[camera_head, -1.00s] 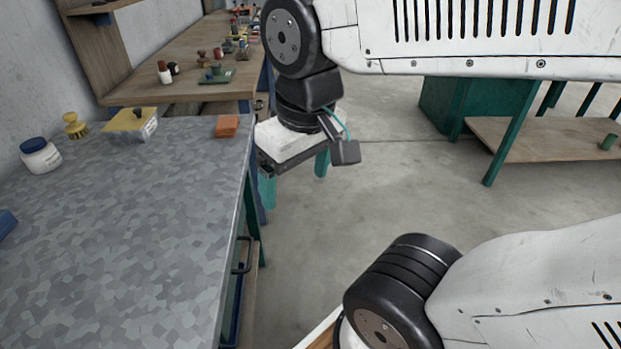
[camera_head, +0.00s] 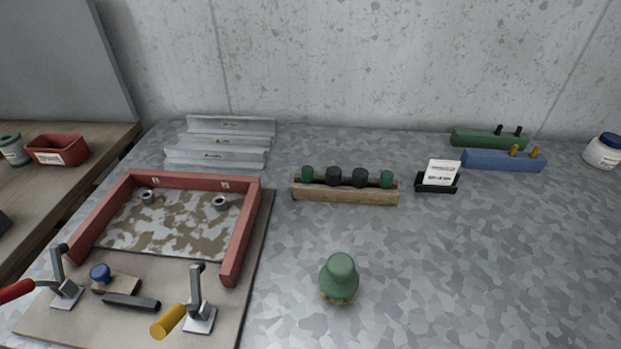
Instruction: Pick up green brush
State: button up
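The green brush (camera_head: 340,278) stands upright on the grey mottled worktop (camera_head: 450,270), near the front centre of the head view. It has a rounded green knob on a wider green body, with a little tan bristle showing at its base. Nothing touches it. My gripper is not in view.
Left of the brush is a board with a red frame (camera_head: 240,235) and toggle clamps with red and yellow handles. Behind it is a wooden rack (camera_head: 345,195) with green and black knobs. A card holder (camera_head: 437,180) and green and blue blocks stand farther right. The right front is clear.

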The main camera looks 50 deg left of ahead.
aim_at(339, 279)
jog(key=u, duration=1.65)
